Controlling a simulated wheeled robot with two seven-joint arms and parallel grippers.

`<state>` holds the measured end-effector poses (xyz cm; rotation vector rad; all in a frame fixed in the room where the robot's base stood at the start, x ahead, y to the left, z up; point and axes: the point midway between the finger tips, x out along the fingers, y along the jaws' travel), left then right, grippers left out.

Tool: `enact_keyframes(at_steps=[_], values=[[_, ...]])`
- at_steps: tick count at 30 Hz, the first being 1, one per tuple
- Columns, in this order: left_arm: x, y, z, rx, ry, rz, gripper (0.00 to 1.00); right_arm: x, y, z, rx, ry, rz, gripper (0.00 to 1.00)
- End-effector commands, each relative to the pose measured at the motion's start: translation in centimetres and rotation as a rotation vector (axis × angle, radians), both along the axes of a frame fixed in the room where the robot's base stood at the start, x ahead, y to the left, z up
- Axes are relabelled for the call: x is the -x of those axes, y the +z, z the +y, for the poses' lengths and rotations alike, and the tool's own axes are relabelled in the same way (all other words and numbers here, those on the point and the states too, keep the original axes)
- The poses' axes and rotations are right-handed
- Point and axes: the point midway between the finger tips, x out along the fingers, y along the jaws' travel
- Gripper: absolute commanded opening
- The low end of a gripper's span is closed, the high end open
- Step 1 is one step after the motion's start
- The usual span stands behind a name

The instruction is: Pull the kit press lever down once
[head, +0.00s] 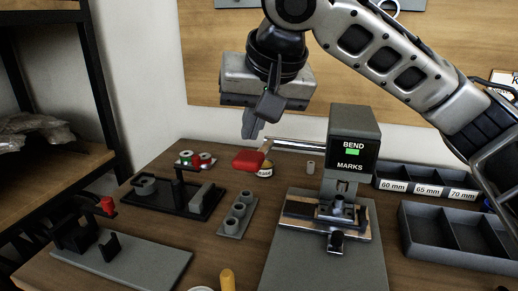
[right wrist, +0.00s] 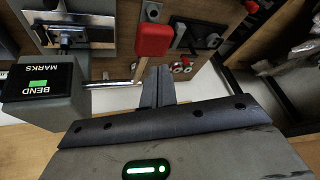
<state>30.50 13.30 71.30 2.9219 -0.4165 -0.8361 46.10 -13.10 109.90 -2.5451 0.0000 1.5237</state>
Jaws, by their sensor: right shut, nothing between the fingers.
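The kit press (head: 350,145) is a dark grey block with a display reading BEND MARKS and a lit green patch. Its lever (head: 300,146) is a metal rod reaching left from the press, roughly level, with a red grip (head: 248,160) at its end. My right gripper (head: 251,130) is shut and empty, fingers pointing down just above the red grip. In the right wrist view the closed fingers (right wrist: 158,88) are beside the rod and near the red grip (right wrist: 154,40); I cannot tell whether they touch. My left gripper is not in view.
Grey fixtures with red parts (head: 120,262) stand at the left. A small grey holder (head: 237,215) is in the middle. Labelled bins (head: 430,178) and a dark tray (head: 455,245) are at the right. A yellow handle (head: 227,279) is at the front. A wall stands behind.

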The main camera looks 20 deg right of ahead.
Motion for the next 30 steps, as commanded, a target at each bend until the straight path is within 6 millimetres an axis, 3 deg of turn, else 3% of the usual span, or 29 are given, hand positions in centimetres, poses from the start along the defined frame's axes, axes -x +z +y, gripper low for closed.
enact_keyframes(at_steps=[22, 30], values=[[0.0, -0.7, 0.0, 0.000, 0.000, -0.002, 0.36, 0.5, -1.9, 0.3, 0.000, 0.000, 0.001, 0.00], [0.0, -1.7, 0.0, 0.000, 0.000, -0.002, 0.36, 0.6, -3.7, 0.4, 0.001, 0.000, 0.003, 0.00]])
